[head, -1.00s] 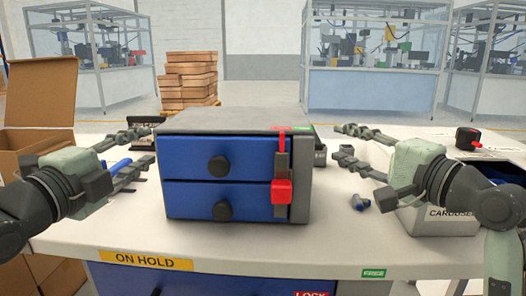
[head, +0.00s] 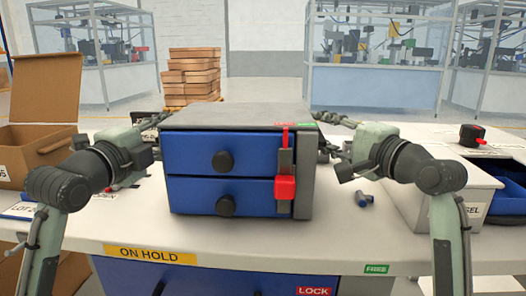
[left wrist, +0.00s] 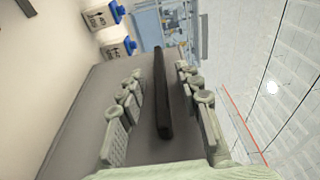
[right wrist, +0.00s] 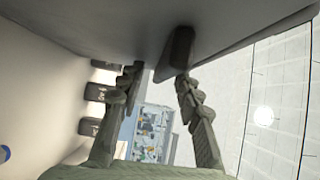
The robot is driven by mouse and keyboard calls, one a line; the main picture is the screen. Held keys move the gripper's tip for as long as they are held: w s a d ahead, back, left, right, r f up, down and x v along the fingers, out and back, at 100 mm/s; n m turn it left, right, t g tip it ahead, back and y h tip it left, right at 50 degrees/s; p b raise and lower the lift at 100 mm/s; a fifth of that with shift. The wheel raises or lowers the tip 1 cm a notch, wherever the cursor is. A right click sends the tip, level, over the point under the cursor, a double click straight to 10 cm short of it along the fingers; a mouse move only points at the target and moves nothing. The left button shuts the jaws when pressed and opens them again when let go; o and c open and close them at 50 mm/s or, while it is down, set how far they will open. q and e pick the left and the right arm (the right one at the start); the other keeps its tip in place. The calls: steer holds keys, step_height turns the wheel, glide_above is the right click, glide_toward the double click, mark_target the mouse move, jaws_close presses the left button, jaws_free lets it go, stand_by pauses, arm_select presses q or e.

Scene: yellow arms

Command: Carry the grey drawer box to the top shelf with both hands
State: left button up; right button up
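The grey drawer box (head: 302,182) stands on the white table, with two blue drawers, black knobs and a red latch at its right front. Both drawers are shut. My left gripper (head: 160,121) is at the box's left side, its tips partly hidden behind it. In the left wrist view its open fingers lie either side of a dark bar handle (left wrist: 163,100) on the grey side, apart from it. My right gripper (head: 322,122) is at the right side, also open. In the right wrist view a dark handle (right wrist: 175,52) is just beyond its fingertips, nearer the right finger.
An open cardboard box (head: 38,150) stands at the left. At the right are a grey-white bin (head: 420,205), a blue tray (head: 505,202) and a red-black device (head: 471,135). A small blue cylinder (head: 363,199) lies right of the drawer box. The top shelf is not identifiable.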

arm_select(q)
steer(key=shift+c, duration=0.4)
arm_select(e)
steer(key=shift+c, duration=0.4)
arm_select(q)
jaws_close()
arm_select(e)
jaws_close()
